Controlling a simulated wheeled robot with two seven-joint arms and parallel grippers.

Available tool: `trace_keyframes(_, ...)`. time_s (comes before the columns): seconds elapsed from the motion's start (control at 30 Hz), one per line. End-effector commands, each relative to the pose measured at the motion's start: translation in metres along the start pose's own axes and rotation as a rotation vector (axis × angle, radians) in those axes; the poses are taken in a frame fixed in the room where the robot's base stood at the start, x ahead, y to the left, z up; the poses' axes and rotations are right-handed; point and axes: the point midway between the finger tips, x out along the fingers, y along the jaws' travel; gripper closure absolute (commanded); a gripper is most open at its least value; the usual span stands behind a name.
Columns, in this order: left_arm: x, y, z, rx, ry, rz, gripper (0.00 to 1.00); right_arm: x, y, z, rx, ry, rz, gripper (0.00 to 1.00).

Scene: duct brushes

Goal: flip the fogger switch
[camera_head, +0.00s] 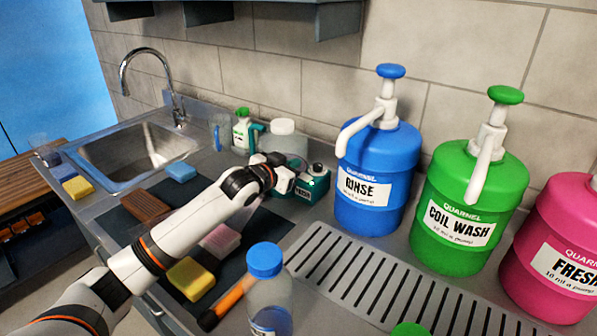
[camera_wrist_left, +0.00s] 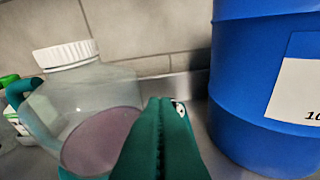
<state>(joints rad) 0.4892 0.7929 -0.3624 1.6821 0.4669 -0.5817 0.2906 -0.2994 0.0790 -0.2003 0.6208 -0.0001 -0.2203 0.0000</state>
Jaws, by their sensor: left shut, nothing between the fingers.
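The fogger has a clear tank with a white cap (camera_head: 283,127) and a teal body with a label (camera_head: 312,187), standing at the back of the counter left of the blue jug. In the left wrist view its tank (camera_wrist_left: 85,100) fills the left side, with a teal handle at its edge. My left gripper (camera_head: 297,165) is shut and empty over the fogger's body. Its teal fingers (camera_wrist_left: 160,110) are together in the wrist view. A small white-and-dark part (camera_wrist_left: 180,107) shows just behind the fingertips; I cannot tell if it is the switch or if they touch it. My right gripper is out of view.
A blue RINSE jug (camera_head: 368,185) stands close to the right of the gripper; green (camera_head: 465,205) and pink (camera_head: 558,245) jugs follow. A slotted drainer (camera_head: 380,285), a blue-capped bottle (camera_head: 268,295) and sponges lie in front. The sink (camera_head: 135,150) is left.

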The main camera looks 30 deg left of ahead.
Motion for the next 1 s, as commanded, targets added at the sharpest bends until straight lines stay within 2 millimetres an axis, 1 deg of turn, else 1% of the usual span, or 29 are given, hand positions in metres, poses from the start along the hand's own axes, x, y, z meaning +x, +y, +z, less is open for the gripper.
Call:
trace_keyframes(0.03, 0.011, 0.000, 0.003, -0.002, -0.001, 0.001, 1.00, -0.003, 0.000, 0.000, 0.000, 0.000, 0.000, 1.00)
trace_keyframes(0.2, 0.041, 0.000, 0.002, 0.000, 0.000, 0.001, 1.00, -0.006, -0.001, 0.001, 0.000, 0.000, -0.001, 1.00)
trace_keyframes(0.23, 0.041, 0.000, -0.009, 0.000, 0.005, 0.000, 1.00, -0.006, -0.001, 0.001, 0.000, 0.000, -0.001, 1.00)
trace_keyframes(0.3, 0.042, 0.000, -0.020, 0.001, 0.005, 0.000, 1.00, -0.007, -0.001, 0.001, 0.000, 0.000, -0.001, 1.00)
trace_keyframes(0.4, 0.045, 0.000, -0.031, 0.000, 0.004, -0.001, 1.00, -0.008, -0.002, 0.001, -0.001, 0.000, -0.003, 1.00)
trace_keyframes(0.5, 0.046, -0.001, -0.037, 0.001, 0.002, -0.001, 1.00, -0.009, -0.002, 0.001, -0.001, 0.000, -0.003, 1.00)
trace_keyframes(0.9, 0.047, 0.000, -0.040, -0.001, 0.001, -0.002, 1.00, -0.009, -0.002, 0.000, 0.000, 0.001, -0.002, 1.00)
trace_keyframes(1.0, 0.048, 0.000, -0.043, -0.052, 0.003, -0.014, 1.00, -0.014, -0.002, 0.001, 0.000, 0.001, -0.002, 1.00)
